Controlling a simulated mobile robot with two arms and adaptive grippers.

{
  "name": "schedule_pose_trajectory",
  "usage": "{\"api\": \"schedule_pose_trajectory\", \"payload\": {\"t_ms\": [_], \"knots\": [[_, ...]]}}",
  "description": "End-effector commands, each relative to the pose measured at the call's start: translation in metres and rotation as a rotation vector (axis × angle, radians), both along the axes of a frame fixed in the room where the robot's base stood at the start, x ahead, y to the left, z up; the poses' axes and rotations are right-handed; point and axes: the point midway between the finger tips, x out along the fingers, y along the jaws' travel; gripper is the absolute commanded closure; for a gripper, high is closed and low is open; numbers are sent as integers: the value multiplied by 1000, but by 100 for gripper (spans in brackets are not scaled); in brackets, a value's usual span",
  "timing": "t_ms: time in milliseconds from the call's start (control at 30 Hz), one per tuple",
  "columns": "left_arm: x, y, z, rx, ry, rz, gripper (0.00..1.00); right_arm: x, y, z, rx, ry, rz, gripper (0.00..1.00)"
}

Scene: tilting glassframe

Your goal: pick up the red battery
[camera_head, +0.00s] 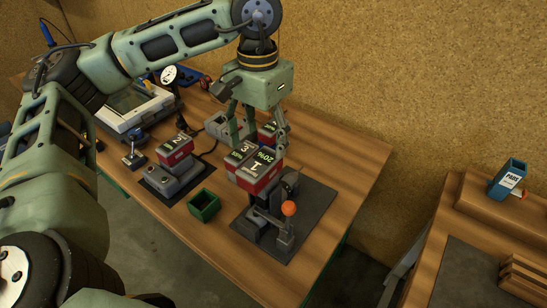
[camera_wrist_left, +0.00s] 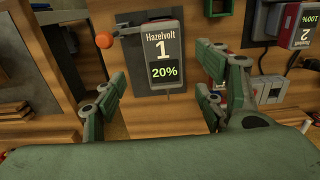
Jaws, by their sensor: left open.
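A red battery labelled 1 and 20% (camera_head: 261,182) stands in a dark device at the right part of the table. In the left wrist view its dark top (camera_wrist_left: 163,52) faces me, reading Hazelvolt 1 20%. My right gripper is not in view.
A lever with an orange knob (camera_head: 288,208) stands at the front of the device on a dark mat (camera_head: 312,215). A small green bin (camera_head: 203,206) is to its left. A joystick (camera_head: 133,152) and a framed panel (camera_head: 130,106) are farther left. The table's right end is clear.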

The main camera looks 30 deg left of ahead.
Motion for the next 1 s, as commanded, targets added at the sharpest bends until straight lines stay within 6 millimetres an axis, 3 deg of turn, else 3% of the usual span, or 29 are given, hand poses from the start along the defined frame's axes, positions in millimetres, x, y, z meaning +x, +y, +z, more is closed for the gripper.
{"api": "schedule_pose_trajectory", "payload": {"t_ms": [167, 467, 700, 833, 1000], "knots": [[0, 1, -14, 2, 4, 0, 35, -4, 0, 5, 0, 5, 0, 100], [6, 6, -50, 2, 6, 1, 35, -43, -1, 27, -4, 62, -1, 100], [6, 5, -77, 0, 2, 0, 35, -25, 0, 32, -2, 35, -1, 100], [7, 5, -78, 0, 1, 1, 35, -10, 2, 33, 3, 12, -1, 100], [7, 5, -77, -1, 1, 1, 35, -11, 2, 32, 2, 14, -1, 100]]}}
